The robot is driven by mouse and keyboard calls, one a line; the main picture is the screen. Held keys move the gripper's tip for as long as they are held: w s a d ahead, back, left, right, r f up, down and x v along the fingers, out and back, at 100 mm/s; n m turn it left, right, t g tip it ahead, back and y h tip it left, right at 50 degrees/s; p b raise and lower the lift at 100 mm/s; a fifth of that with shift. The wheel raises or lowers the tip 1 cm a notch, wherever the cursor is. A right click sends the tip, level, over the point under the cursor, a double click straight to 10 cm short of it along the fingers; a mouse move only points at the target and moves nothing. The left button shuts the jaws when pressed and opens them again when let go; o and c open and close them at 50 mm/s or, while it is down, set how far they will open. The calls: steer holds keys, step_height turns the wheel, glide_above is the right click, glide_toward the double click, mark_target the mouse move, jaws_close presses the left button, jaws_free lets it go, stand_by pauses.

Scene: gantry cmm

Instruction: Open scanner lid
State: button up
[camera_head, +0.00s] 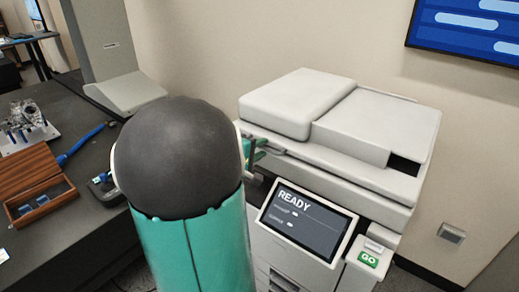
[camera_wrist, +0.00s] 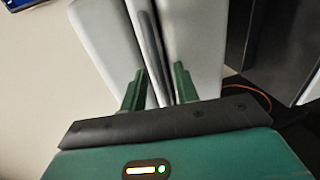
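The scanner is a pale grey copier (camera_head: 320,175) against the wall. Its lid (camera_head: 375,125) is down, with a raised block (camera_head: 298,100) on its left part. My gripper (camera_wrist: 158,80) is at the lid's left front edge; in the head view my dark round arm joint hides most of it. In the wrist view its two green fingers are apart, one on each side of a dark strip (camera_wrist: 151,45) between pale panels. I cannot tell whether either finger touches the scanner.
The tilted screen (camera_head: 305,222) reads READY, with a green GO button (camera_head: 368,259) to its right. On the left, a dark table (camera_head: 85,235) bears an open wooden case (camera_head: 35,185) and a metal part (camera_head: 25,120). A blue display (camera_head: 468,30) hangs on the wall.

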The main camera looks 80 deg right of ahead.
jaws_close()
steer(key=shift+r, duration=0.15)
